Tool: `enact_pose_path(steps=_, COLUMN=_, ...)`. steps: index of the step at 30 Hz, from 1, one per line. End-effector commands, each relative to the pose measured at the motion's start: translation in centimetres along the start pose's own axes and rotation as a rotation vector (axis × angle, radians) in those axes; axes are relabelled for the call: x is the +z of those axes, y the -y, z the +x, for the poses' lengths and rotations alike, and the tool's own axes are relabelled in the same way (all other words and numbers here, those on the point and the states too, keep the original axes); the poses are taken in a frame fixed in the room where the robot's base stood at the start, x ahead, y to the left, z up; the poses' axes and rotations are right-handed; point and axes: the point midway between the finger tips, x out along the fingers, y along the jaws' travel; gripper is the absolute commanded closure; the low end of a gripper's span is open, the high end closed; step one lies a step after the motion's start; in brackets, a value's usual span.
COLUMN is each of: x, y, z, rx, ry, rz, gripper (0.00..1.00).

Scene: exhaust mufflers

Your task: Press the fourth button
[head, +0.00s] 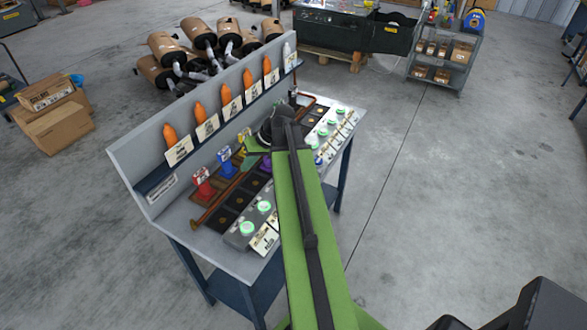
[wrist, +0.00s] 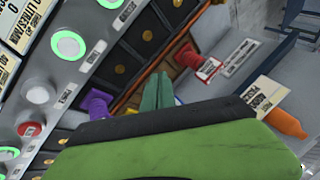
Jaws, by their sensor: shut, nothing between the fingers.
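A row of round buttons runs along the front of the bench. In the head view, green-ringed buttons show left of my arm (head: 247,228) and right of it (head: 323,133); my arm covers the middle of the row. In the wrist view there are a green-ringed button (wrist: 68,45), a plain white button (wrist: 38,95) and a red button (wrist: 30,130). Which one is the fourth, I cannot tell. My gripper (wrist: 158,90) is shut and empty, over the dark tiles beside the button strip and apart from the buttons. Its fingertips are hard to make out in the head view.
The bench (head: 215,248) has a raised back panel with a shelf of orange pieces (head: 169,134) and cards. Red (head: 203,186), blue (head: 226,160) and purple (wrist: 97,104) pieces stand between. Mufflers (head: 165,47) and boxes (head: 58,125) lie behind.

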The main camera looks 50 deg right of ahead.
Motion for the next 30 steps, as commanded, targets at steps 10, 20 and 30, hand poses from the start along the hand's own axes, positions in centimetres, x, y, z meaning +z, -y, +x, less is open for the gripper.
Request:
enact_pose_path(steps=10, x=-1.2, y=-13.8, z=-9.8, rx=-0.056, ry=-0.295, rz=0.081, gripper=1.0)
enact_pose_path(steps=20, x=-1.2, y=-14.7, z=-10.7, rx=-0.058, ry=-0.319, rz=0.084, gripper=1.0)
enact_pose_path(steps=30, x=-0.7, y=-15.3, z=-9.3, rx=-0.058, ry=-0.317, rz=0.083, gripper=1.0)
